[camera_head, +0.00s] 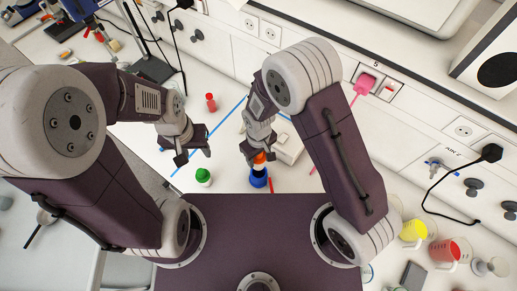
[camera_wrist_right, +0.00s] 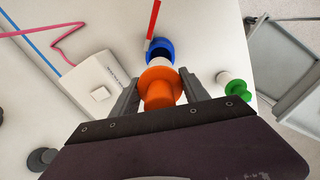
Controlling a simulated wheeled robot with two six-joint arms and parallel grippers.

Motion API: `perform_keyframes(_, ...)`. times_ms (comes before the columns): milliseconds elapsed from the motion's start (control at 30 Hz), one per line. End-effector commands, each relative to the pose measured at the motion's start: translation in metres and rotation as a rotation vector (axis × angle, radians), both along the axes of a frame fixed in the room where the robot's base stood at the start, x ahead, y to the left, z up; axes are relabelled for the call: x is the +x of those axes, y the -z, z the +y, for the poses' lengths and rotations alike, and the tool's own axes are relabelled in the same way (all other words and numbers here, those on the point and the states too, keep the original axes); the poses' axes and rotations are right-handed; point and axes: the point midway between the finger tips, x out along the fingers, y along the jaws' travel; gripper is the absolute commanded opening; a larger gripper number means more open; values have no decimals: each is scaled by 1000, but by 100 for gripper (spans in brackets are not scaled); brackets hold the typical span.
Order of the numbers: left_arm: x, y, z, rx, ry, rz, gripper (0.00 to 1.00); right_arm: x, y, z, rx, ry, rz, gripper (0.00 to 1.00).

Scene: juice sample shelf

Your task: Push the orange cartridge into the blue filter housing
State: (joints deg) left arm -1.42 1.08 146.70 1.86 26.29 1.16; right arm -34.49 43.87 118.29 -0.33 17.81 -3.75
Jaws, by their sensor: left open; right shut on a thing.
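The orange cartridge (camera_head: 260,158) is held between the fingers of my right gripper (camera_head: 254,160), which is shut on it. In the right wrist view the cartridge (camera_wrist_right: 160,86) sits between both fingertips of the right gripper (camera_wrist_right: 158,92). The blue filter housing (camera_head: 258,178) stands on the white table, directly beneath the cartridge. The housing also shows in the right wrist view (camera_wrist_right: 159,48), with a white part between it and the cartridge. How deep the cartridge sits in it cannot be told. My left gripper (camera_head: 193,156) is open and empty, left of the housing.
A green-and-white capped item (camera_head: 203,177) stands left of the housing. A red cylinder (camera_head: 211,102) stands further back. A white box (camera_head: 288,142) lies right of my right gripper. A red stick (camera_wrist_right: 153,22) lies by the housing. Yellow and red cups (camera_head: 413,231) are at the right.

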Motion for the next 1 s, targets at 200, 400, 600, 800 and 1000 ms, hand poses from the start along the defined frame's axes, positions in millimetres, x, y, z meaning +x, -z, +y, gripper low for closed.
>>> perform_keyframes(200, 0, 6, 0, 0, 0, 0, 49, 0, 6, 0, 0, 0, 0, 7)
perform_keyframes(400, 0, 17, 0, 0, 0, -1, 49, 0, 19, 0, 0, 0, 0, 7)
perform_keyframes(600, 0, 30, 0, 0, 0, 0, 49, 0, 35, 0, -1, 0, 1, 7)
perform_keyframes(800, 0, 44, 0, 0, 0, 0, 49, 0, 51, 0, -1, 0, 1, 7)
perform_keyframes(1000, 0, 40, 0, 0, 0, -1, 49, 2, 48, 0, 1, 0, 1, 7)
